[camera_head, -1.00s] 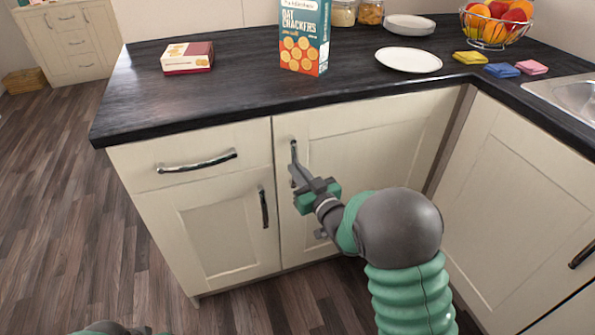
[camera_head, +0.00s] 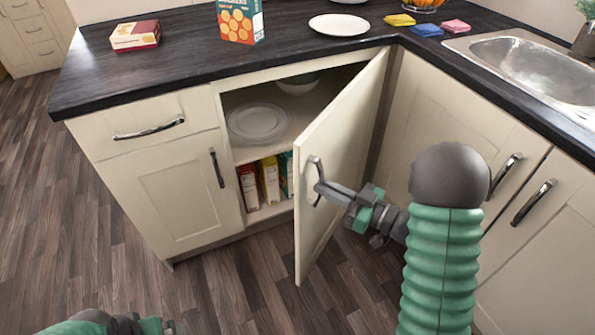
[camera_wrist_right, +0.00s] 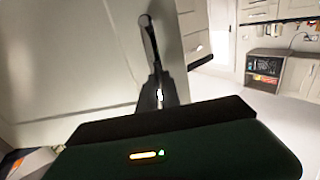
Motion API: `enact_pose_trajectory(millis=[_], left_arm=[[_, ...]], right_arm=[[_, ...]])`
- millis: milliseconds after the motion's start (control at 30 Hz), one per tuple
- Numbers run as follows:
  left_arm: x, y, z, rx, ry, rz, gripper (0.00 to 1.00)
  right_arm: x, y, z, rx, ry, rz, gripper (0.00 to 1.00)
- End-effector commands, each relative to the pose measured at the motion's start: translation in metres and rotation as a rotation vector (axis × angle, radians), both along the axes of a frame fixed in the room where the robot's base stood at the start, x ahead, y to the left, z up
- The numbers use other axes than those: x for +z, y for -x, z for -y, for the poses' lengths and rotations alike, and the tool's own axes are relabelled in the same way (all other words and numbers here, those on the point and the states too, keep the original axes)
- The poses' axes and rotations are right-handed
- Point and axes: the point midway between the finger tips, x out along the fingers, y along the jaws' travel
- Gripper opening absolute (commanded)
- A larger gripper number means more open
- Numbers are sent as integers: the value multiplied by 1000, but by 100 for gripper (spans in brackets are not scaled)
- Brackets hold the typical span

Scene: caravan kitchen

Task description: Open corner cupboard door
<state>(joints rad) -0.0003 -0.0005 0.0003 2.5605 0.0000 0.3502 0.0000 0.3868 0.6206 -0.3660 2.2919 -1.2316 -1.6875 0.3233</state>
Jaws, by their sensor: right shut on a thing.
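The corner cupboard door (camera_head: 335,160) is cream and stands swung well out from the cabinet, hinged on its right side. Its metal bar handle (camera_head: 317,180) is near the free edge. My right gripper (camera_head: 322,186) is shut on the handle; in the right wrist view the handle (camera_wrist_right: 148,38) rises from between the fingers. Inside the open cupboard are glass plates (camera_head: 258,121), a bowl (camera_head: 298,84) and several upright boxes (camera_head: 268,180). My left gripper (camera_head: 172,327) is low at the bottom left, only partly in frame, away from the door; its jaws are not clear.
The dark worktop (camera_head: 190,75) above holds a cracker box (camera_head: 240,20), a small carton (camera_head: 135,35), a white plate (camera_head: 338,25) and sponges (camera_head: 427,30). Neighbouring cupboard doors (camera_head: 450,120) stand close on the right. Wooden floor (camera_head: 60,220) is clear at left.

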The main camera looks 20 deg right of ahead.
Motion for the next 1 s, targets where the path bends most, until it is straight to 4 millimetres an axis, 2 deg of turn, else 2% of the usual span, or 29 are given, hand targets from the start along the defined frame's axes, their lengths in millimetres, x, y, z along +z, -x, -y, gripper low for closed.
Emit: enact_pose_trajectory(millis=[33, 200, 300, 500, 733, 900, 1000], left_arm=[[4, 0, 0, 1, 0, 0, 100], [8, 0, 0, 1, 0, 0, 100], [11, 0, 0, 1, 0, 0, 100], [16, 0, 0, 0, 0, 0, 100], [21, 0, 0, 1, 0, 0, 100], [23, 0, 0, 1, 0, 0, 100], [23, 0, 0, 0, 0, 0, 100]], right_arm=[[3, 14, 22, -23, 3, 3, 0], [2, 66, 81, -23, 4, 6, 0], [2, 92, 117, -22, 7, 8, 0], [2, 128, 183, -23, 7, 9, 0], [1, 150, 234, -16, 8, 8, 0], [0, 155, 255, -13, 7, 8, 0], [0, 156, 261, -11, 6, 7, 0]])
